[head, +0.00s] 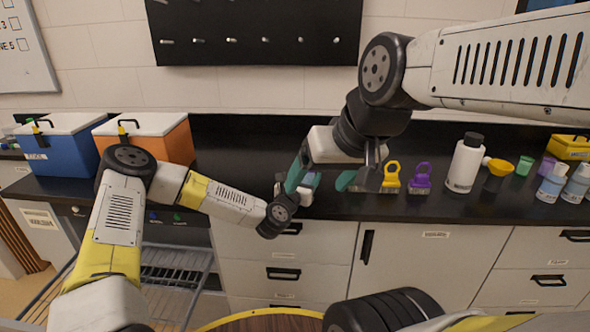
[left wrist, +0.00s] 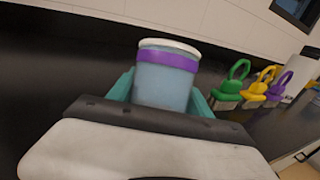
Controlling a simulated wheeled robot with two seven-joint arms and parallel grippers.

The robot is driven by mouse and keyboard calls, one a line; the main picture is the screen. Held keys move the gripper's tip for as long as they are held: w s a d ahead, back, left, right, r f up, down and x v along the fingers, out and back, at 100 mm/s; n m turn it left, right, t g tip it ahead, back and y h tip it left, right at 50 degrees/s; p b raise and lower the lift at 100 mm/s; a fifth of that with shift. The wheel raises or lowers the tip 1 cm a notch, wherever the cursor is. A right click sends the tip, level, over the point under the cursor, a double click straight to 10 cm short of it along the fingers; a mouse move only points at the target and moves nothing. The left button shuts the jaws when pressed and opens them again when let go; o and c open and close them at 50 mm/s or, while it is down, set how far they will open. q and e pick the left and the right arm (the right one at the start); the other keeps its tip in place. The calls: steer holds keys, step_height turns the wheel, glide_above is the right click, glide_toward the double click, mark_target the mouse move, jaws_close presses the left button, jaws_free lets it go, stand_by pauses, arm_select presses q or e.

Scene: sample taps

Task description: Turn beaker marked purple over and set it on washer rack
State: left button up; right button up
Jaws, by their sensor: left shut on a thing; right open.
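The beaker marked purple (left wrist: 166,85) is pale blue with a white rim and a purple band near the rim. In the left wrist view it sits between the teal fingers of my left gripper (left wrist: 163,95), which is shut on it, rim toward the top of the picture. In the head view my right arm mostly covers that gripper, and I cannot make out the beaker. My right gripper (head: 320,177) is open over the counter's front part, close to the left hand. The washer rack (head: 178,262) is a grey wire rack, low at left below the counter, partly behind my left arm.
Purple (head: 420,178) and yellow (head: 391,177) handled items stand right of my right gripper; a green one (left wrist: 233,82) shows in the left wrist view. A white bottle (head: 464,163) and small containers stand farther right. Blue (head: 62,150) and orange (head: 172,138) coolers stand at left.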

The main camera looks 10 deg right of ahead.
arm_select(q)
steer(key=o, duration=1.4)
steer(key=shift+a, duration=0.1)
